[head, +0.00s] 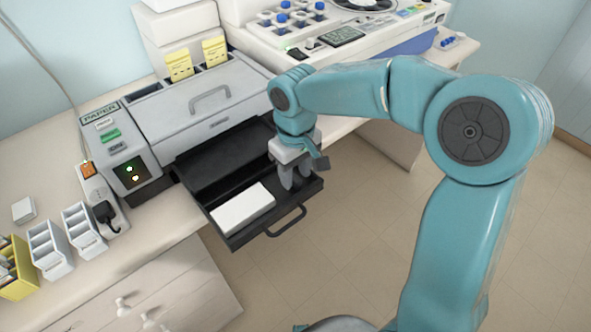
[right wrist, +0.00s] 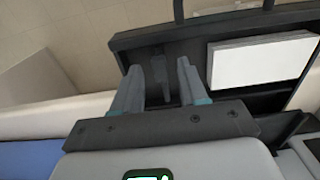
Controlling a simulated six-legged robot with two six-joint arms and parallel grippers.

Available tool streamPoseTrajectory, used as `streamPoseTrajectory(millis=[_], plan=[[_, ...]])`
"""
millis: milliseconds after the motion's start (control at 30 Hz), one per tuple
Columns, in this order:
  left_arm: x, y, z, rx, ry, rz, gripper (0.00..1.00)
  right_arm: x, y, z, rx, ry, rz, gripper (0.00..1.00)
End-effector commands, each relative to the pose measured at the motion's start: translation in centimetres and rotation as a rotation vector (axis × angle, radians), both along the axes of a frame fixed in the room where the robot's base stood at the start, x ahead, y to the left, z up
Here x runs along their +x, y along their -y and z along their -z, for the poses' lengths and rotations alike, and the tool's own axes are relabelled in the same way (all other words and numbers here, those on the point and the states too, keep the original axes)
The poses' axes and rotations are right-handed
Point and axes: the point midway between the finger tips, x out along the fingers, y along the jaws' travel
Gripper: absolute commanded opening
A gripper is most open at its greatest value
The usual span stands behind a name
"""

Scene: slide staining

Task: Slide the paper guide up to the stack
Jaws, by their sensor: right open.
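A white paper stack (head: 243,207) lies in the pulled-out black paper tray (head: 232,243), towards its left side. The stack (right wrist: 262,60) also shows in the right wrist view, to the right of my fingers. My right gripper (head: 293,184) is open and points down into the tray's right part, apart from the stack. In the right wrist view a dark grey upright piece, which looks like the paper guide (right wrist: 159,80), stands between the two spread fingers. A gap of bare tray lies between it and the stack. In the head view my gripper hides the guide. My left gripper is not in view.
The tray's front handle (head: 287,222) sticks out over the floor. The grey printer (head: 205,100) stands behind the tray, with a control panel (head: 128,165) at left. Slotted holders (head: 50,250) stand on the bench's left. The floor right of the tray is clear.

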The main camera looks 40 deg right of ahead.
Motion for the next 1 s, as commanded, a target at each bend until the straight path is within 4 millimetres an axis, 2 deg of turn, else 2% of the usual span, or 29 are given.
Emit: streamPoseTrajectory(millis=[67,100,167,200,400,633,867,900,933,1000], plan=[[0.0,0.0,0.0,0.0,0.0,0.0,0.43,0.0,0.0,0.0,0.0,0.0,0.0,0.39],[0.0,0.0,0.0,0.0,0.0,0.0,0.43,0.0,0.0,0.0,0.0,0.0,0.0,0.26],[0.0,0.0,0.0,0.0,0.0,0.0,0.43,0.0,0.0,0.0,0.0,0.0,0.0,0.07],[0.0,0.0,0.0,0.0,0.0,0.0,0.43,0.0,0.0,0.0,0.0,0.0,0.0,0.0],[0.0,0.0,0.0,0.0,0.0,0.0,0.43,0.0,-0.3,-0.1,0.0,0.0,-0.001,0.0],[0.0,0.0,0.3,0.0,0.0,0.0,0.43,-0.2,-2.8,0.0,0.0,0.0,-0.002,0.0],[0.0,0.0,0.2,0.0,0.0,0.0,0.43,-0.2,-2.8,-0.1,0.0,0.0,0.0,0.0],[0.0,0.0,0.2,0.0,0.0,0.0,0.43,-0.2,-2.7,-0.1,0.0,0.0,0.0,0.29],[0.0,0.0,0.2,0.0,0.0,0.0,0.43,-0.2,-2.7,-0.1,0.0,0.0,0.0,0.39],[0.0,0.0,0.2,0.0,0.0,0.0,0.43,-0.2,-2.7,-0.1,0.0,0.0,0.0,0.43]])
